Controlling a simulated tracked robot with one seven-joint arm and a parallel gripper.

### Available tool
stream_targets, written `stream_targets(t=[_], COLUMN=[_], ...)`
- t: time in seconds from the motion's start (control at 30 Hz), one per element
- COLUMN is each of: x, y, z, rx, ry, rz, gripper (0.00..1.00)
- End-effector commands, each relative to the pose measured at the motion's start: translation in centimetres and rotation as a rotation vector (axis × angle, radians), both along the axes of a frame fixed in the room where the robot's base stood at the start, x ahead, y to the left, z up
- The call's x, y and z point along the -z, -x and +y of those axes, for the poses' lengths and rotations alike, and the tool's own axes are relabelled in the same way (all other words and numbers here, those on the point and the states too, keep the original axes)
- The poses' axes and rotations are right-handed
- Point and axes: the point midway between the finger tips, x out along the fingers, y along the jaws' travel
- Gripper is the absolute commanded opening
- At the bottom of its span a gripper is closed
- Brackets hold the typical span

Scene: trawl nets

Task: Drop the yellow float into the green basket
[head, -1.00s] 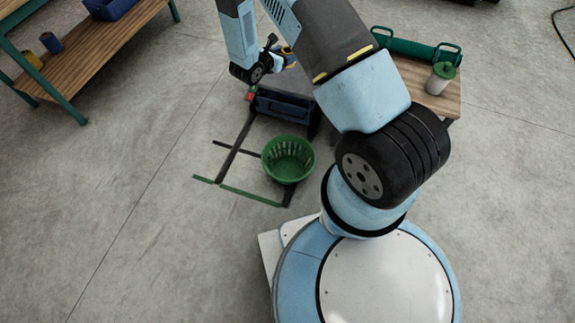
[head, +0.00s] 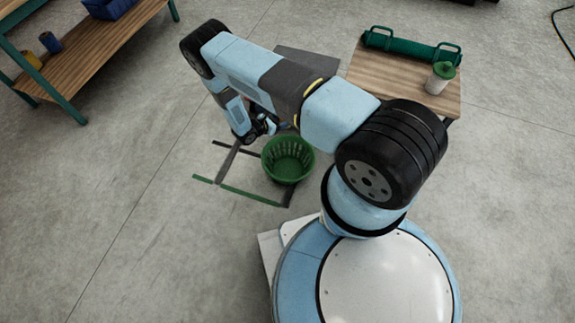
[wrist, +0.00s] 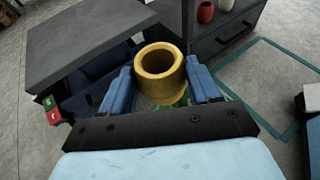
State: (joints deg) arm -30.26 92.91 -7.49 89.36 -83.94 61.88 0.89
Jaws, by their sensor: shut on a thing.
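The yellow float (wrist: 160,62), a short hollow cylinder, sits between the two blue fingers of my gripper (wrist: 161,80) in the wrist view. The gripper is shut on it. In the head view my gripper (head: 268,126) is just behind the rim of the green basket (head: 288,178), above the floor, and I cannot make out the float there. The basket is round and slatted and looks empty in the part that shows. A little green (wrist: 184,98) of the basket shows under the float in the wrist view.
A grey-topped cabinet (wrist: 85,38) with an open drawer stands close to the gripper in the wrist view. A wooden shelf (head: 95,50) stands left.

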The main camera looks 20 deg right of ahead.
Motion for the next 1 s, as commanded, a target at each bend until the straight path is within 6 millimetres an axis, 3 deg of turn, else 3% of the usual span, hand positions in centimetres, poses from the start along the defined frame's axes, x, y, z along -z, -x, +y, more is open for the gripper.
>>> stream_targets(t=[0.1, 0.3, 0.57, 1.0], x=[3.9, 8.5, 10.8, 14.9], y=[1.7, 4.1, 5.4, 5.4], z=[-0.2, -0.6, -1.0, -1.0], rx=[0.020, 0.049, 0.064, 0.066], ry=[0.003, 0.004, 0.003, 0.002], rz=[0.000, -0.008, -0.012, -0.012], gripper=[0.32, 0.32, 0.32, 0.32])
